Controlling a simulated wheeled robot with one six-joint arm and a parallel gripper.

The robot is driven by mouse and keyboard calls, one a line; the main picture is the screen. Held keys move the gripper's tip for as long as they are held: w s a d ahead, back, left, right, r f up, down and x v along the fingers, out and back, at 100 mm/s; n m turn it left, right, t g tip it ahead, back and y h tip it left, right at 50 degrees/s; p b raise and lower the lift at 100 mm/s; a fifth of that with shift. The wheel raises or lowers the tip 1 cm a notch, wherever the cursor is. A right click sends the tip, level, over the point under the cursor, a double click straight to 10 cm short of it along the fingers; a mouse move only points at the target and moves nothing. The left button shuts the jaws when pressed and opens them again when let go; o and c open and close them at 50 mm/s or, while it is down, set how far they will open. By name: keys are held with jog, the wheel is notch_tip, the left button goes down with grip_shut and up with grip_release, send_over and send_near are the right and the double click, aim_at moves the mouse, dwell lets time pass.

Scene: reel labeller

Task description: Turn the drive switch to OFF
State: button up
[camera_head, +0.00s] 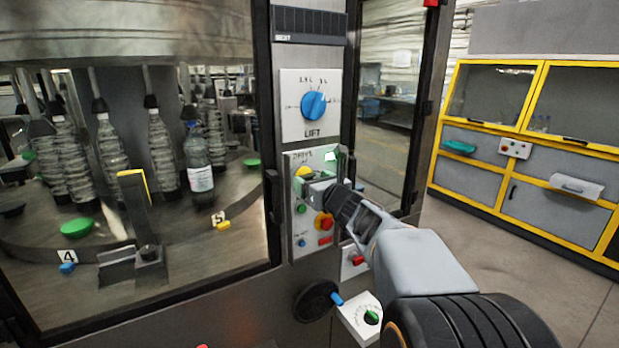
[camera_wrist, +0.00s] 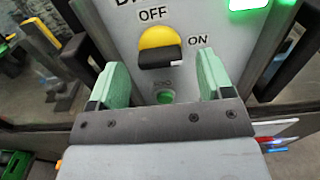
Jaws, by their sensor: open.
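The drive switch is a yellow round knob with a black handle (camera_wrist: 160,57) on a grey panel in the wrist view. The handle lies roughly level, and its white mark is at the right end, on the side of the ON label. The OFF label (camera_wrist: 153,14) is above the knob. My gripper (camera_wrist: 161,62) is open, with one green finger to the left and one to the right of the knob; contact cannot be told. In the head view the yellow knob (camera_head: 304,171) shows partly beside my gripper (camera_head: 322,180).
A lit green indicator (camera_wrist: 248,3) is at the panel's upper right. Dark handles flank the panel. A blue LIFT knob (camera_head: 314,105) is above. Bottles stand behind glass at left.

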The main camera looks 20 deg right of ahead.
jog(key=shift+w+a, duration=0.1)
jog(key=shift+w, duration=0.95)
jog(key=c, duration=0.9)
jog(key=shift+c, duration=0.2)
